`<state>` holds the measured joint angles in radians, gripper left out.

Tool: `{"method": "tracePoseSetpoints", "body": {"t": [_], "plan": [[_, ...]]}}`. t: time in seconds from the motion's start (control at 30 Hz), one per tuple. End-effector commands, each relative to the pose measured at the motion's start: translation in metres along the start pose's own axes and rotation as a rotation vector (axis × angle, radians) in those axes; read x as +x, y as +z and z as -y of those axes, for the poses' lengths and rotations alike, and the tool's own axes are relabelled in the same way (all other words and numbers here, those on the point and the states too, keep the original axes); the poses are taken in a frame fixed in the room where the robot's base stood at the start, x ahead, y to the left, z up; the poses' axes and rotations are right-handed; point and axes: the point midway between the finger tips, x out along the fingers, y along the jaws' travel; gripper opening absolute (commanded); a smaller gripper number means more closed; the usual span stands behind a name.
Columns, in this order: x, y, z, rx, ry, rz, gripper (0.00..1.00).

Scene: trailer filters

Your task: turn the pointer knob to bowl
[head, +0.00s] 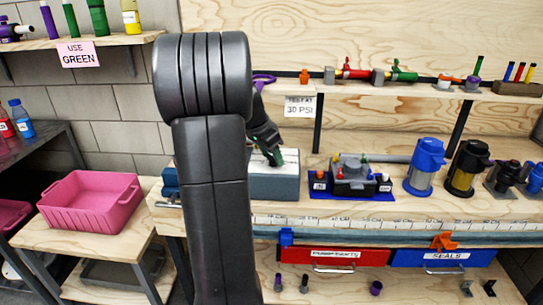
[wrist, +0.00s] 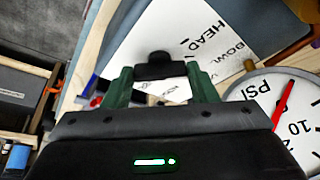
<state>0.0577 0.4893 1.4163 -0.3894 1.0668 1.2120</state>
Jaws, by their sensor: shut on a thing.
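The black pointer knob (wrist: 159,66) is between my gripper's green fingers (wrist: 161,82) in the wrist view. My gripper is shut on it. The white label plate (wrist: 222,42) behind it reads HEAD and BOWL, lying to the upper right of the knob. Which mark the knob points to I cannot tell. In the head view my gripper (head: 268,154) reaches down onto the white top of a blue-grey box (head: 275,188), and my arm hides part of this. The knob is hidden there.
A PSI gauge (wrist: 278,112) with a red needle sits right of my gripper in the wrist view. On the bench to the right stand a black device on a blue mat (head: 352,178), a blue-topped filter housing (head: 425,165) and a black-topped one (head: 467,168). A pink bin (head: 90,200) is at left.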

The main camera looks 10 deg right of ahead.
Motion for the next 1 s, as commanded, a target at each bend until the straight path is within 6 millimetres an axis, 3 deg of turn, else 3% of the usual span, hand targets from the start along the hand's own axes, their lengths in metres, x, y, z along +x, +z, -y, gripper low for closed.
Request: {"method": "tracePoseSetpoints", "body": {"t": [0.6,0.63,0.7,1.0], "plan": [[-0.0006,-0.0004,0.0009,0.041,0.015,-0.001,0.3],[-0.0006,-0.0004,0.0009,0.041,0.015,-0.001,0.59],[-0.0006,-0.0003,0.0008,0.041,0.015,0.0,0.72],[-0.0011,-0.0002,0.0007,0.041,0.016,0.0,0.75]]}}
